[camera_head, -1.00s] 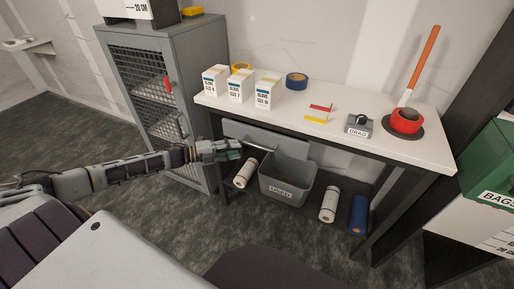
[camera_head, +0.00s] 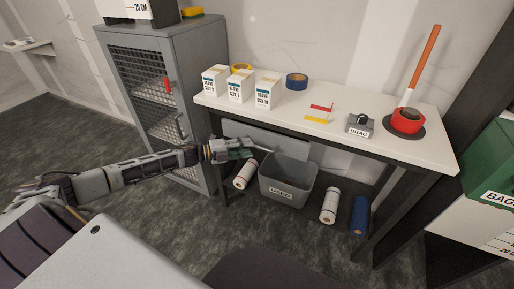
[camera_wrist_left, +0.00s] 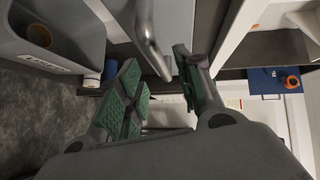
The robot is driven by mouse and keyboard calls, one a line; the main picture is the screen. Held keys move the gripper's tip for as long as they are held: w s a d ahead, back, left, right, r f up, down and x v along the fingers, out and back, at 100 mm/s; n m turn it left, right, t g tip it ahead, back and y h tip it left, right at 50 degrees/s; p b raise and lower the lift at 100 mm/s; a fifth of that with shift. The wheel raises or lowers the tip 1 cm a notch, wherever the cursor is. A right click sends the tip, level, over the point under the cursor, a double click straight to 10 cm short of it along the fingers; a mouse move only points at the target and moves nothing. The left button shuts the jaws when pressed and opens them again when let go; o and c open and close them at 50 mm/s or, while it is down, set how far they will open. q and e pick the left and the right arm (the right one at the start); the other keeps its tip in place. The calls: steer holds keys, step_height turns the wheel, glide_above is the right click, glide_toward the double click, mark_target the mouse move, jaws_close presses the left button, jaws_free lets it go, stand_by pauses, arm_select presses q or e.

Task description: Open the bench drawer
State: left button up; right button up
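The bench drawer (camera_head: 290,146) is a grey front panel under the white bench top, and it looks closed. Its metal bar handle is partly hidden behind my left gripper (camera_head: 238,150) in the head view. In the left wrist view the handle (camera_wrist_left: 149,38) runs down into the gap between the two green-padded fingers of my left gripper (camera_wrist_left: 160,82). The fingers are apart, and I see clear space between them and the bar. My right gripper is in neither view.
The bench top (camera_head: 340,140) carries glove boxes (camera_head: 238,87), tape rolls and a plunger (camera_head: 408,118). Under the drawer stand a grey bin (camera_head: 288,184) and several rolls (camera_head: 329,205). A grey mesh cabinet (camera_head: 195,75) stands close left of the bench.

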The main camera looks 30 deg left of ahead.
mark_target(257, 147)
arm_select(q)
steer(key=shift+x, duration=2.4)
steer(key=shift+w+d+b, duration=0.1)
steer(key=shift+w+b, duration=0.05)
steer(key=shift+b, duration=0.15)
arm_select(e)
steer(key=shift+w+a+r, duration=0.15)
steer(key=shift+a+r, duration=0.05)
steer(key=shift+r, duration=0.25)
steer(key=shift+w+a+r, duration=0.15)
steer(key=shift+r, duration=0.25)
arm_select(q)
jaws_close()
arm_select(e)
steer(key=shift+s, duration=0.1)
